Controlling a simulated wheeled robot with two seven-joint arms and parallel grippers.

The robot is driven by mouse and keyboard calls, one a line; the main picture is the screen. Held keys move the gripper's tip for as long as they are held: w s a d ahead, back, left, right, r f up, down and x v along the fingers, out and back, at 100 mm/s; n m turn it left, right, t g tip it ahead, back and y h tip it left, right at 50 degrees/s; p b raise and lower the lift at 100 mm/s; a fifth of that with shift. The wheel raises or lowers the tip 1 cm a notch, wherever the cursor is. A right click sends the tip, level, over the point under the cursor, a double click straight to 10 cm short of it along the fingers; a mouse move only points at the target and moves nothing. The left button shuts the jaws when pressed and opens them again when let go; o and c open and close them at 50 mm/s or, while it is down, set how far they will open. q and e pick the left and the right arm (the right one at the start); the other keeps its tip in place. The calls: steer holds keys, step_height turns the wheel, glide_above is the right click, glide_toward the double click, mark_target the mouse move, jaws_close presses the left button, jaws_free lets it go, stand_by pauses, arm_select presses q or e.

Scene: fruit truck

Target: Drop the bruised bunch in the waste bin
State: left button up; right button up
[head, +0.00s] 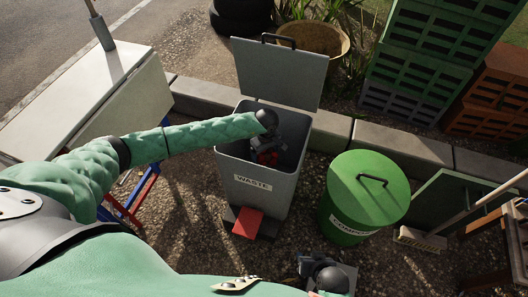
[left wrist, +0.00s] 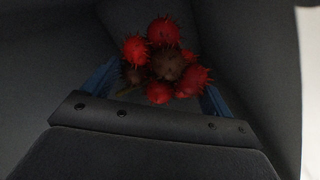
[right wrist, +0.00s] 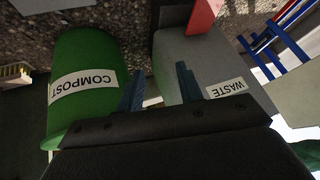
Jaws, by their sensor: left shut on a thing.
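The grey waste bin (head: 258,182) stands in the middle of the head view with its lid (head: 278,75) raised. Its front carries a WASTE label and also shows in the right wrist view (right wrist: 203,60). My left gripper (head: 268,157) is down inside the bin's opening, shut on the bruised bunch (left wrist: 166,62). The bunch is several red, spiny fruits around a brown one, between the blue fingers in the left wrist view. Dark bin walls surround it. My right gripper (right wrist: 158,85) is open and empty, in front of the bins.
A green compost bin (head: 365,195) with its lid on stands right of the waste bin. A red pedal (head: 247,223) is at the waste bin's foot. A white table (head: 85,95) is at left, a broom (head: 420,238) at right, and stacked crates (head: 425,50) behind.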

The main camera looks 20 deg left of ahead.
arm_select(q)
steer(key=shift+f+b, duration=1.05)
steer(key=shift+f, duration=0.4)
arm_select(e)
step_height(320, 180, down, 9)
steer(key=shift+s+t, duration=0.35)
steer(key=shift+t, duration=0.05)
steer(key=shift+f, duration=0.1)
arm_select(q)
steer(key=o, duration=0.6)
steer(key=shift+o, duration=0.2)
arm_select(e)
steer(key=shift+s+a, duration=0.1)
steer(key=shift+a, duration=0.2)
